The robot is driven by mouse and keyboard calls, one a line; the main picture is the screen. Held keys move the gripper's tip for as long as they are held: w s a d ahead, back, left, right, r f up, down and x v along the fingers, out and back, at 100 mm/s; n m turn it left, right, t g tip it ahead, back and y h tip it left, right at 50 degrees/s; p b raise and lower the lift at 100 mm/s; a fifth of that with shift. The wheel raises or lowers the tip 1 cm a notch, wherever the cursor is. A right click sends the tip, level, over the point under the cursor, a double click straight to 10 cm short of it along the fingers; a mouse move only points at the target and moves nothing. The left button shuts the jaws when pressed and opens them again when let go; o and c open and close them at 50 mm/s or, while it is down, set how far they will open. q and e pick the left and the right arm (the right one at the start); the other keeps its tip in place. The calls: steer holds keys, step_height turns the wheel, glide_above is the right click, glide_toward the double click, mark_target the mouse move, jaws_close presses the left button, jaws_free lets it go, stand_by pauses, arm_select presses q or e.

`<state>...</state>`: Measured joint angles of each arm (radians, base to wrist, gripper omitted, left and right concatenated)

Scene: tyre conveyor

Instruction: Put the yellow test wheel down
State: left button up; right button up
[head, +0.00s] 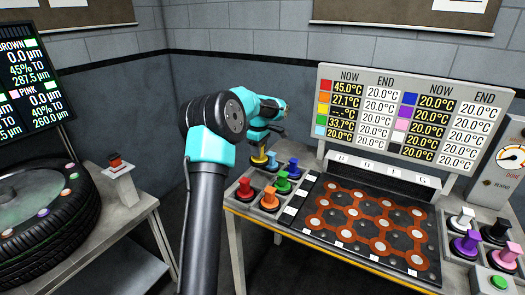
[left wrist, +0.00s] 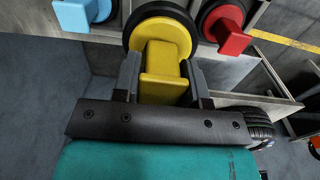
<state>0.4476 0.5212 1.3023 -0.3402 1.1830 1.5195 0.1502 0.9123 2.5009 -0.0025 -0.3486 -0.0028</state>
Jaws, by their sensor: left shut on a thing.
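The yellow test wheel (head: 259,157) shows as a small patch under my left gripper (head: 268,134), at the back left of the small wheel rack. In the left wrist view its yellow block handle (left wrist: 165,62) sits between the two fingers of my left gripper (left wrist: 164,75), which is shut on it. Its black round rim lies beyond the handle. I cannot tell whether its underside touches the rack. My right gripper is not in view.
Light blue (head: 273,159), blue (head: 293,169), green (head: 283,184), red (head: 244,189) and orange (head: 269,198) wheels stand close by in the rack. A hotplate with orange pattern (head: 350,222) lies to the right. A big tyre (head: 40,215) is at left.

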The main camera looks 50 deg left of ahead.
arm_select(q)
steer(key=w+d+r+m, duration=0.2)
steer(key=d+m, duration=0.4)
steer(key=d, duration=0.6)
steer(key=w+d+r+m, duration=0.25)
steer(key=d+m, duration=0.25)
steer(key=d, duration=0.7)
steer(key=s+d+r+m, duration=0.1)
steer(key=d+m, duration=0.4)
steer(key=d, duration=0.5)
steer(key=s+d+r+m, duration=0.1)
steer(key=s+d+m, duration=0.2)
steer(key=d, duration=0.7)
steer(key=shift+s+m, duration=0.3)
steer(key=shift+m, duration=0.9)
steer(key=shift+d, duration=0.1)
